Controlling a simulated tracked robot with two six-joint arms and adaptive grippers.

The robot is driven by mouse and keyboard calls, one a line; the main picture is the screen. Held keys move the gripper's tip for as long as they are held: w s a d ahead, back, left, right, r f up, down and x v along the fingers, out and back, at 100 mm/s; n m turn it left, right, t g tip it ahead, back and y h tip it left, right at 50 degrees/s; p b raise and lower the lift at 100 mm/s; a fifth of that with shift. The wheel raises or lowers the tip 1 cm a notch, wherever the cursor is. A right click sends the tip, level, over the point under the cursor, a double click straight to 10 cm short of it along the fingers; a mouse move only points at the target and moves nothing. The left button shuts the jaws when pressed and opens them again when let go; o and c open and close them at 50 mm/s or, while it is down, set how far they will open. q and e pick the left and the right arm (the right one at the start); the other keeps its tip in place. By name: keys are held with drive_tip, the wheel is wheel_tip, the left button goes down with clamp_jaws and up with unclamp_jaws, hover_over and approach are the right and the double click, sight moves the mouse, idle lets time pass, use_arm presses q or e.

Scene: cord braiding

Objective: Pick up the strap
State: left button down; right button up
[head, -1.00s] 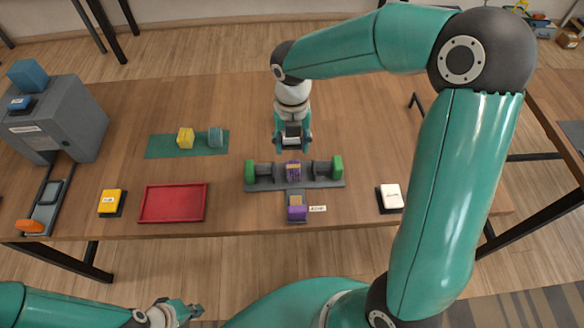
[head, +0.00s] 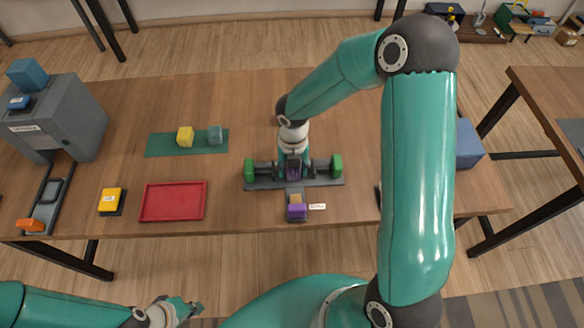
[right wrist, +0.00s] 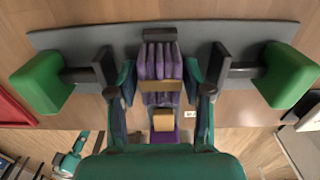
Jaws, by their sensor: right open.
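A ribbed purple strap bundle with a tan band across it (right wrist: 158,62) stands in the middle of the grey fixture (head: 330,181), between two dark clamp plates with green end blocks. My right gripper (right wrist: 160,90) is over it, pointing down. Its fingers are open, one on each side of the bundle; I cannot tell whether they touch it. In the head view the gripper hides most of the bundle. A smaller purple and tan piece (head: 297,210) sits in a holder at the fixture's front. My left gripper (head: 184,309) is low at the left, off the table; its opening is unclear.
A red tray (head: 174,202) and a yellow button block (head: 110,201) lie left of the fixture. A green mat (head: 160,147) holds a yellow block and a teal piece. A grey machine (head: 62,120) stands far left. A blue box (head: 467,145) is at the right, partly behind my arm.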

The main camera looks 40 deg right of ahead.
clamp_jaws()
drive_tip(key=shift+r, duration=0.1)
